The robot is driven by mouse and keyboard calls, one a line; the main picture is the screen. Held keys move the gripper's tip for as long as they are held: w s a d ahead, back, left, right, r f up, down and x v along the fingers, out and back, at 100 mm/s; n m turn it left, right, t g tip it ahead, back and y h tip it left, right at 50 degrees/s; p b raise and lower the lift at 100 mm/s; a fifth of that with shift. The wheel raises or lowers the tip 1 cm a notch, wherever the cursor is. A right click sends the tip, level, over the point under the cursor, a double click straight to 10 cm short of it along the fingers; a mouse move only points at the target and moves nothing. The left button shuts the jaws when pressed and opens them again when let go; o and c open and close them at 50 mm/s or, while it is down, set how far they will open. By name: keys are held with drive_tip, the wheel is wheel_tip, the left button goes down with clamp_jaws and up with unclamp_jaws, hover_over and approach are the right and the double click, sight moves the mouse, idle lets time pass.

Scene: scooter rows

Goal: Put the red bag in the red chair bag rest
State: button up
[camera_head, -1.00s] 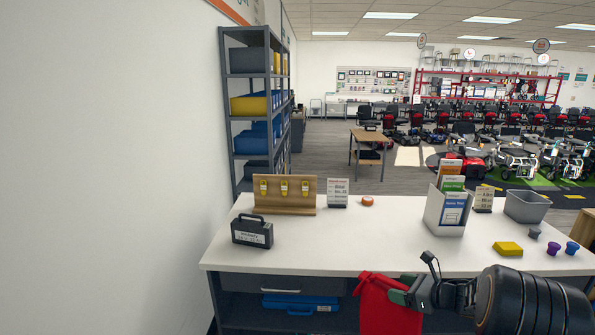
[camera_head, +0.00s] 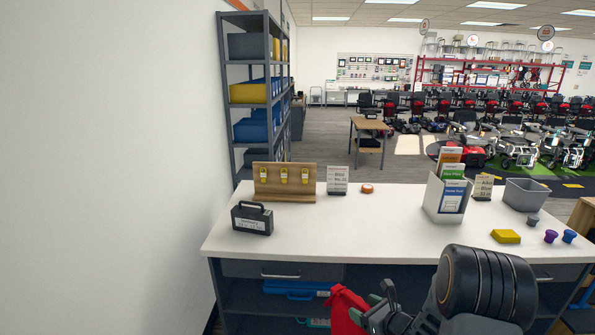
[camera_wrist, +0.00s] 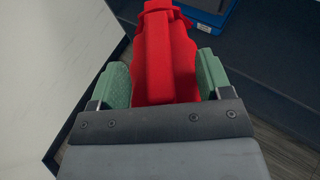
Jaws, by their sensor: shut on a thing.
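The red bag (camera_head: 346,310) hangs from my gripper (camera_head: 378,309) in front of the white counter, below the level of its top. In the wrist view the red bag (camera_wrist: 165,55) sits between the two green fingers of my gripper (camera_wrist: 157,80), which are shut on it. The lower part of the bag is cut off in the head view. Several red and black chairs on scooters (camera_head: 440,100) stand in rows far across the room. I cannot tell which one has the bag rest.
The white counter (camera_head: 330,237) stands close ahead, with a black case (camera_head: 252,218), a key board (camera_head: 285,182), a brochure holder (camera_head: 447,198), a grey bin (camera_head: 525,194) and a yellow block (camera_head: 505,236) on it. A grey shelf (camera_head: 253,90) and wall are left. Open floor lies behind the counter.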

wheel_tip(320, 180, up, 5)
drive_tip(key=m+t+h, duration=0.1)
drive_tip(key=m+h, duration=0.2)
drive_tip(key=shift+w+a+r+t, duration=0.1)
drive_tip(key=shift+w+r+t, duration=0.05)
drive_tip(key=shift+t, duration=0.25)
drive_tip(key=a+r, duration=0.2)
drive_tip(key=r, duration=0.2)
drive_tip(key=shift+a+r, duration=0.4)
